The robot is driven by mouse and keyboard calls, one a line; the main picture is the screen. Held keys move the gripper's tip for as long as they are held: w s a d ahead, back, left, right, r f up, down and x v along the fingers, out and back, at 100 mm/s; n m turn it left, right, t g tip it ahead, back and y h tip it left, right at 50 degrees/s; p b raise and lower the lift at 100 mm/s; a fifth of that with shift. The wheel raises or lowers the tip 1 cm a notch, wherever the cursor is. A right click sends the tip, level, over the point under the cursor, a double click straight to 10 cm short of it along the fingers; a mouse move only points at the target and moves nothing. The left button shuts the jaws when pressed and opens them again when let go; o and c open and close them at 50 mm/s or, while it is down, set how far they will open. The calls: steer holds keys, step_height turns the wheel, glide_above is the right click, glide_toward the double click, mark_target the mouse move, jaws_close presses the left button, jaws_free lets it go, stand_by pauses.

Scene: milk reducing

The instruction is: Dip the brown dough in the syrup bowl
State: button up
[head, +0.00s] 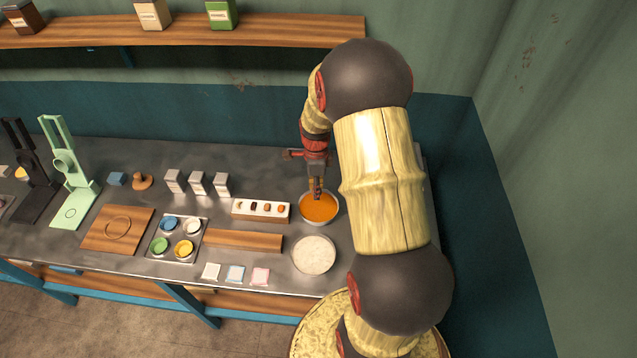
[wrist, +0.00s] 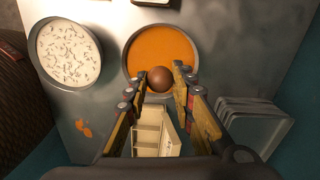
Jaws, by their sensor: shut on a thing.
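My gripper (wrist: 161,80) is shut on the brown dough (wrist: 160,79), a small round ball between its fingertips in the wrist view. The syrup bowl (wrist: 127,57) holds smooth orange syrup (wrist: 160,48). In the wrist view the dough overlaps the near edge of the bowl. I cannot tell whether it touches the syrup.
A bowl of pale, flecked contents (head: 314,255) stands in front of the syrup bowl. A wooden holder (head: 246,216) with small dough balls is to the left. Stacked clear trays (wrist: 255,128) lie at the right in the wrist view. The blue wall is close behind.

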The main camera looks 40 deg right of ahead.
mark_target(318, 213)
steer(key=shift+s+d+m, duration=0.25)
steer(key=shift+d+m, duration=0.05)
steer(key=shift+m, duration=0.1)
steer(key=shift+f+b, duration=3.2)
steer(key=shift+f, duration=1.95)
steer(key=shift+f, duration=0.3)
steer(key=shift+r, duration=0.1)
steer(key=shift+r+p, duration=2.45)
steer(key=shift+r, duration=1.25)
steer(key=shift+r, duration=0.1)
steer(key=shift+r+p, duration=1.3)
steer(key=shift+r, duration=0.6)
